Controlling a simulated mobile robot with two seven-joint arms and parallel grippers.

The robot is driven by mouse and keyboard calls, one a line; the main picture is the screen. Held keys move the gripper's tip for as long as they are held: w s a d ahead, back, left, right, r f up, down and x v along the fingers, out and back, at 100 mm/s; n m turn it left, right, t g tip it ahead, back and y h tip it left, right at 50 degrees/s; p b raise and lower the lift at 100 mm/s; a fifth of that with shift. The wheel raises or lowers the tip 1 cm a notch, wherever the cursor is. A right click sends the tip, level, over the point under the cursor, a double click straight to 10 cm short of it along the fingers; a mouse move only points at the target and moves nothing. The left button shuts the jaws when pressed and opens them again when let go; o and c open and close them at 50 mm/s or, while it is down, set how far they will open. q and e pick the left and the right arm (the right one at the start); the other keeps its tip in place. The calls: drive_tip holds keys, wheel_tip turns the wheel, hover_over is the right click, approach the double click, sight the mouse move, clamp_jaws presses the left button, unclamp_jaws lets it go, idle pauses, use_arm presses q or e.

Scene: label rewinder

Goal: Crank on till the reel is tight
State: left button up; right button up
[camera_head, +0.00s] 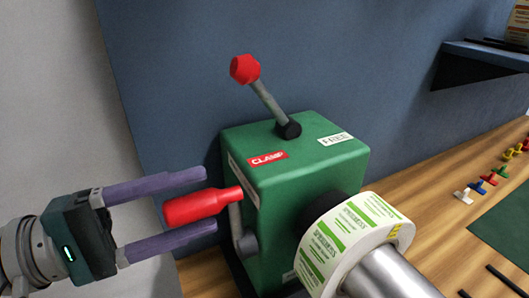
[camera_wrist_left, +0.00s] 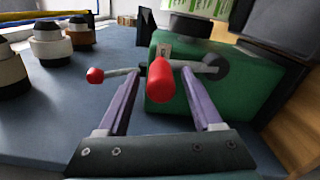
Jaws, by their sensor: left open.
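The green rewinder box (camera_head: 300,185) stands on the wooden bench and also fills the right of the left wrist view (camera_wrist_left: 235,82). Its red crank handle (camera_head: 200,206) sticks out on the left side, on a grey crank arm (camera_head: 243,235). My left gripper (camera_head: 211,200) is open, with one purple finger above and one below the handle. In the left wrist view the red handle (camera_wrist_left: 160,82) lies between the fingers, and no grip on it shows. The label reel (camera_head: 352,240) sits on a metal spindle (camera_head: 390,275) at the front. My right gripper is out of view.
A lever with a red knob (camera_head: 244,68) rises from the box top, leaning toward the red CLAMP label (camera_head: 267,158); a white label (camera_head: 335,139) is on the other side. Small coloured pieces (camera_head: 488,180) and a green mat (camera_head: 505,230) lie at the right. A dark shelf (camera_head: 485,55) hangs behind.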

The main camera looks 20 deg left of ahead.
use_arm(q)
drive_tip(key=b+v, duration=0.1)
drive_tip(key=v, duration=0.9)
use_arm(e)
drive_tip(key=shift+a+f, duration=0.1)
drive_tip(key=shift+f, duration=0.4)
use_arm(q)
drive_tip(key=shift+w, duration=0.1)
idle(0.4)
